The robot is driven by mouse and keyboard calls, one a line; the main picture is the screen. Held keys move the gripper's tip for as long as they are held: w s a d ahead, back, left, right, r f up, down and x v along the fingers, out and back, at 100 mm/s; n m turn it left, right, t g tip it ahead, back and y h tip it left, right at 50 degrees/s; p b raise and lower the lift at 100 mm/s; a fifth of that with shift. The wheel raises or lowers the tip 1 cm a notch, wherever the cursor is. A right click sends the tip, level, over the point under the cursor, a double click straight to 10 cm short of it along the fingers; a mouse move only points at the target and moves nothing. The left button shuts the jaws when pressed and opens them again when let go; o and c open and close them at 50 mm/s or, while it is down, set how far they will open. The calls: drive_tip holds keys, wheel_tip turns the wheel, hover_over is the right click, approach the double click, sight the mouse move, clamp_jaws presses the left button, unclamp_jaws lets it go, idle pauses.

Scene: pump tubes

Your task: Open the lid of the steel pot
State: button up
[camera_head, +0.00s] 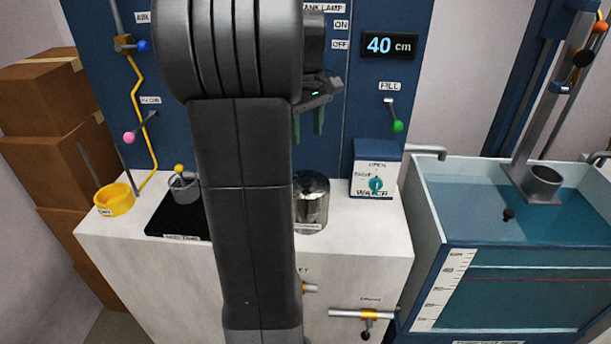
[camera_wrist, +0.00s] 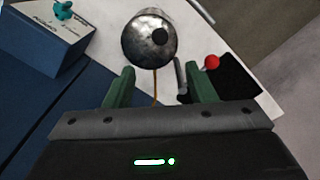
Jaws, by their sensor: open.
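The steel pot (camera_head: 311,208) is a shiny cylinder on the white counter, just right of my arm, which covers part of its left side. In the wrist view, my gripper (camera_wrist: 162,82) is open and empty, with the pot ahead between the fingers. The fingers appear apart from the lid.
The WATER box (camera_head: 375,176) with a teal knob stands right of the pot. A red-ball lever (camera_wrist: 211,62) and black pad (camera_wrist: 238,84) are near the pot in the wrist view. A yellow bowl (camera_head: 115,200) is far left. A water tank (camera_head: 428,210) stands right.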

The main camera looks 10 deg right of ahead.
sight(306, 180)
wheel_tip(306, 180, down, 14)
drive_tip(key=shift+r, duration=0.2)
idle(0.4)
clamp_jaws()
